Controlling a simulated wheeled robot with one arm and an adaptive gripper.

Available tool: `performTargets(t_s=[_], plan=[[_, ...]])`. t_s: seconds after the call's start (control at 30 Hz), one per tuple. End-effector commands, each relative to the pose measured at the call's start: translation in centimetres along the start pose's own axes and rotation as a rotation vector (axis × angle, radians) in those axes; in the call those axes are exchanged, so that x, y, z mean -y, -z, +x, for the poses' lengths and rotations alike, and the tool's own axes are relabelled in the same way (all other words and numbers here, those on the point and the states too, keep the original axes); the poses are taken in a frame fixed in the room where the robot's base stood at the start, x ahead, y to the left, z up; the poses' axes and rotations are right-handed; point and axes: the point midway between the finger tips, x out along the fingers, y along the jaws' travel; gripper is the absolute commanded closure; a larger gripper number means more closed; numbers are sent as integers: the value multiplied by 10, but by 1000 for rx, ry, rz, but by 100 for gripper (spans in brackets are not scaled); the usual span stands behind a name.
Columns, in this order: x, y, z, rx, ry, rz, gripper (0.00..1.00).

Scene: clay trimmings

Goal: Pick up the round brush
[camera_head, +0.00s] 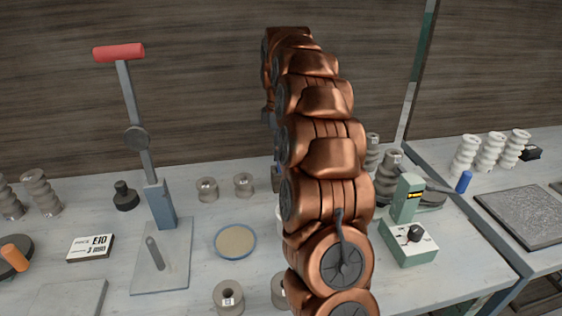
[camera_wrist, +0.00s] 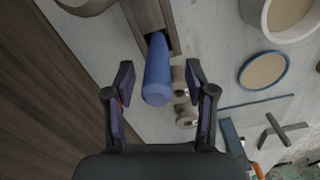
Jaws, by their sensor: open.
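In the wrist view a blue, rounded handle (camera_wrist: 157,84) sticks out of a narrow wooden holder (camera_wrist: 153,17). It may be the round brush; its bristles do not show, so I cannot be sure. My gripper (camera_wrist: 159,76) is open, with one finger on each side of the blue handle. Gaps show between the handle and both fingers in the picture; how deep it sits between them I cannot tell. In the head view my arm hides most of this spot.
Several ring-shaped grey pieces (camera_head: 207,189) stand near the holder. A round blue-rimmed dish (camera_head: 235,241) lies in front. A press with a red handle (camera_head: 119,52) rises at left. A green device (camera_head: 409,243) stands right of my arm. A dark wood wall is behind.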

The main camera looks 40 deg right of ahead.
Motion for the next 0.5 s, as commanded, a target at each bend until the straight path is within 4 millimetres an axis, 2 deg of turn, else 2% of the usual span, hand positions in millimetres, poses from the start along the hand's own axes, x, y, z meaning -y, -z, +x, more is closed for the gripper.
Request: performTargets(t_s=[0.3, 0.5], plan=[[-1, -2, 35, 1, 6, 0, 45], [-2, -2, 41, 0, 1, 0, 45]])
